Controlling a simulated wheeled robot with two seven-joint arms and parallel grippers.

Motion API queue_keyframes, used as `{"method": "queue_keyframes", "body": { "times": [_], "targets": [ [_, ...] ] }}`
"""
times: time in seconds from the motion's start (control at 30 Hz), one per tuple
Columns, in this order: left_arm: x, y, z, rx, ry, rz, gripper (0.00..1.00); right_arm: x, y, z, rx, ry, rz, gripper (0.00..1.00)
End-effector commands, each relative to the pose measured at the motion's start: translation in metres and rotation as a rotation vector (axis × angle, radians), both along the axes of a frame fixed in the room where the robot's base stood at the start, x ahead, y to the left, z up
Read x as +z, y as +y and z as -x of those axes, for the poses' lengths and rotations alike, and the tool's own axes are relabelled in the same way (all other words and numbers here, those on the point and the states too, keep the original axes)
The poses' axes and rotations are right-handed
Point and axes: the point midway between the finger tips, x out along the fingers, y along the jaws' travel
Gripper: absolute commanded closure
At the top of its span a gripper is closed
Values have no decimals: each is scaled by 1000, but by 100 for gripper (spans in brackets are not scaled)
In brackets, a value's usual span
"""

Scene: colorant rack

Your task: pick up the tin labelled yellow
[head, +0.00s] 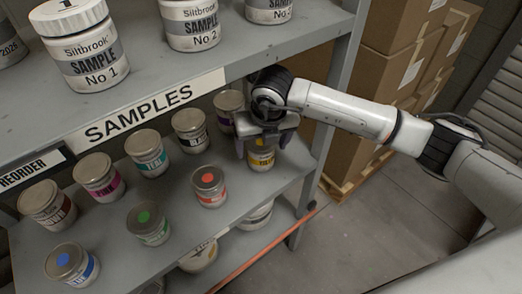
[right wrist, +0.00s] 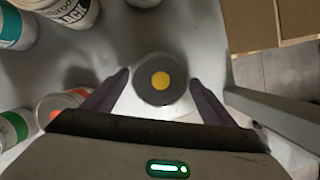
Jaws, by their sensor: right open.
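The yellow tin (head: 261,157) stands at the right end of the middle shelf in the head view, with a yellow band on its side. In the right wrist view the tin (right wrist: 161,80) shows from above as a dark grey lid with a yellow dot. My right gripper (head: 266,137) is over the tin, pointing down. In the right wrist view the open fingers (right wrist: 160,82) are on either side of the lid, with gaps between them and it. How far down the fingers reach along the tin is hard to tell. My left gripper is not in view.
A red-dot tin (head: 209,187) stands left of the yellow one, a black-band tin (head: 190,131) behind left, and a purple-band tin (head: 229,108) behind. The upper shelf (head: 160,83) with sample tins overhangs the back. A shelf post (head: 325,130) stands close on the right.

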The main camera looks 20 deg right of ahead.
Motion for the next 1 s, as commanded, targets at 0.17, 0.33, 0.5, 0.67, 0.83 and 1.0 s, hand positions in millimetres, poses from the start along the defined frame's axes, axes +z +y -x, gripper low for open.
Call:
{"method": "queue_keyframes", "body": {
  "times": [0.17,0.33,0.5,0.67,0.83,1.0],
  "targets": [
    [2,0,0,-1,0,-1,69,-24,0,-7,0,1,0,22],
    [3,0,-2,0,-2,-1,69,-30,0,-9,1,0,-1,22],
    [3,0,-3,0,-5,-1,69,-30,0,-9,1,-1,-1,27],
    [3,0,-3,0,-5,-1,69,-30,0,-9,1,-1,-1,54],
    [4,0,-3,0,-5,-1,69,-29,0,-9,2,-3,-1,70],
    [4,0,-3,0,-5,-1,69,-28,0,-10,2,-3,-1,71]
  ]
}}
